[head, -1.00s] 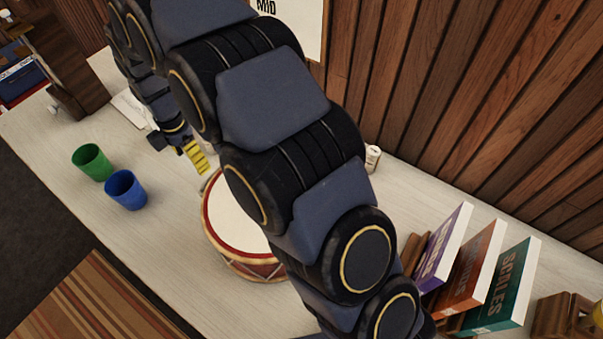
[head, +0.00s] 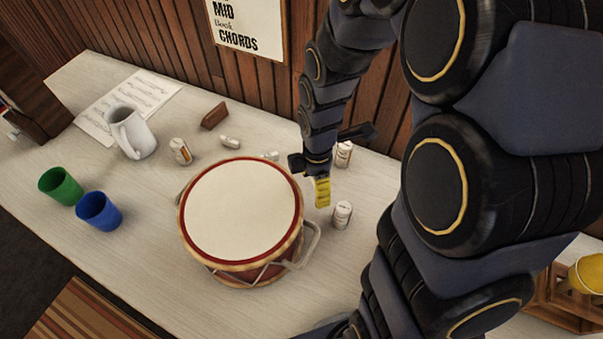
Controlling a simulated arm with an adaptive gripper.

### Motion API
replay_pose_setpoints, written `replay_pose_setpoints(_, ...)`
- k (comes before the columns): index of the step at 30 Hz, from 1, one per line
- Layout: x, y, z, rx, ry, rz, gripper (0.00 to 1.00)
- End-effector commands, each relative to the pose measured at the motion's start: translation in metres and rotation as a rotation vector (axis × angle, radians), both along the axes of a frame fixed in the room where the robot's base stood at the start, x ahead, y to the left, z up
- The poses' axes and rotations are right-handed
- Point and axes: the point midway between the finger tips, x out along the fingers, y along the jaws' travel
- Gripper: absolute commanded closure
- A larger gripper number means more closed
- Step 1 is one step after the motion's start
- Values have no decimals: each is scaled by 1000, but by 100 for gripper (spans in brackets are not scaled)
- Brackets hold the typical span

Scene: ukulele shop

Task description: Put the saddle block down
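The saddle block (head: 322,192) appears to be the small yellow, ridged piece at the tip of my gripper (head: 318,176). My gripper points down and looks shut on the block, though the dark fingers are small and partly hidden. The block hangs just right of the drum, above or close to the light tabletop (head: 385,200). I cannot tell whether it touches the table.
A drum (head: 243,212) stands left of the block. White bottles (head: 342,215) (head: 343,154) stand close on its right. A brown wooden block (head: 214,116), mug (head: 133,132), green cup (head: 60,186) and blue cup (head: 98,211) are further left.

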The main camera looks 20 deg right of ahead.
Motion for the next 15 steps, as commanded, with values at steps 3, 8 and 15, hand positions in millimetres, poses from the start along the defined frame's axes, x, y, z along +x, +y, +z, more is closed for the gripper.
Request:
replay_pose_setpoints(3,0,0,-16,1,2,0,67)
replay_pose_setpoints(8,2,0,-28,0,-1,1,67)
replay_pose_setpoints(15,39,-4,-47,0,0,1,67)
